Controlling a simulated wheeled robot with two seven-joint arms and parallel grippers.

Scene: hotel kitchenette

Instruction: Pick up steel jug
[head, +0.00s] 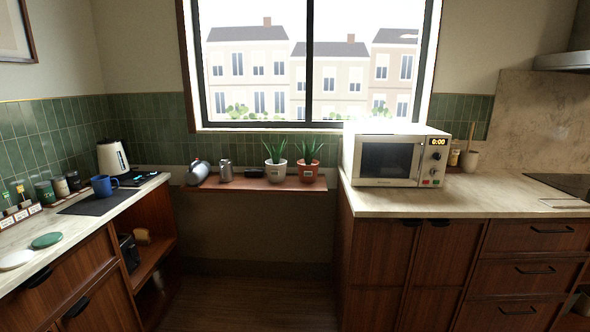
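On the reddish-brown wooden shelf (262,185) below the window, a small upright steel vessel (225,171) stands left of the plants; it looks like the steel jug. To its left is a rounded grey metallic vessel (197,173) that looks tilted, with a dark part on it. Both are small in the view, so I cannot tell for sure which is the jug. Neither of my grippers shows in the head view.
A small dark object (254,172) and two potted plants (275,167) (309,168) share the shelf. The left counter holds a white kettle (112,157) and a blue mug (103,186). A microwave (394,155) stands on the right counter. The floor (250,302) between is clear.

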